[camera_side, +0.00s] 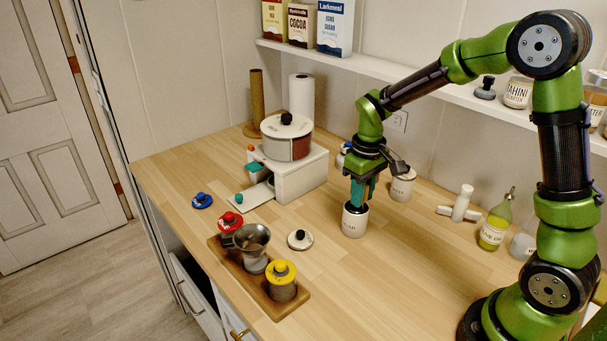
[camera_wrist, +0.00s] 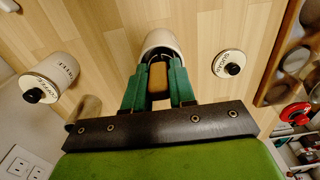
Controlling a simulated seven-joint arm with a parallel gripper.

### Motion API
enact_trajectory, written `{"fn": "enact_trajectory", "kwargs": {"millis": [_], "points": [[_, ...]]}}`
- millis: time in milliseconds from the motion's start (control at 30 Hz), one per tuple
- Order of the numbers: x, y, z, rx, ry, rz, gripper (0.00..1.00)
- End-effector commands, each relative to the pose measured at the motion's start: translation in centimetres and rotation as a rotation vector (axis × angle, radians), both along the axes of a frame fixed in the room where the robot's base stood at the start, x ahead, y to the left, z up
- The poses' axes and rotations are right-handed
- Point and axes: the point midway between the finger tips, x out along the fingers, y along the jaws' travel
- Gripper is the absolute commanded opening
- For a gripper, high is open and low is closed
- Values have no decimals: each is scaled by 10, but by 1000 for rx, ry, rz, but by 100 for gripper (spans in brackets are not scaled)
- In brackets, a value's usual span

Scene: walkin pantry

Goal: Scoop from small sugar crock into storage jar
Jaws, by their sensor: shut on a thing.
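My gripper (camera_side: 358,203) points down into the mouth of a small white crock (camera_side: 354,223), whose label is hard to read. In the wrist view, the green fingers of my gripper (camera_wrist: 158,72) are shut on a tan, wood-coloured piece (camera_wrist: 157,78), seemingly a scoop handle. Its lower end and the crock's contents are hidden. The crock's rim shows beyond the fingers (camera_wrist: 160,40). A round lid with a black knob (camera_side: 300,239) lies on the counter to the crock's left. A metal funnel (camera_side: 251,238) sits over a jar (camera_side: 255,264) in the wooden tray (camera_side: 297,303).
Red-lidded (camera_side: 230,222) and yellow-lidded (camera_side: 282,285) jars flank the funnel. A blue lid (camera_side: 202,200) lies farther back. A white stand with a pot (camera_side: 287,140) is behind. Another lidded crock (camera_side: 403,186) stands right of my gripper. Counter between crock and tray holds only the loose lid.

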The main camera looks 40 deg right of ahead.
Motion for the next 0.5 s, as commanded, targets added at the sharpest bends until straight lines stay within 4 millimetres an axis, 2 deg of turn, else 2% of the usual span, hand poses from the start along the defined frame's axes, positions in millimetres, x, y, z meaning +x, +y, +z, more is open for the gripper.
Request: {"fn": "enact_trajectory", "kwargs": {"millis": [500], "points": [[0,0,-7,0,0,1,0]]}}
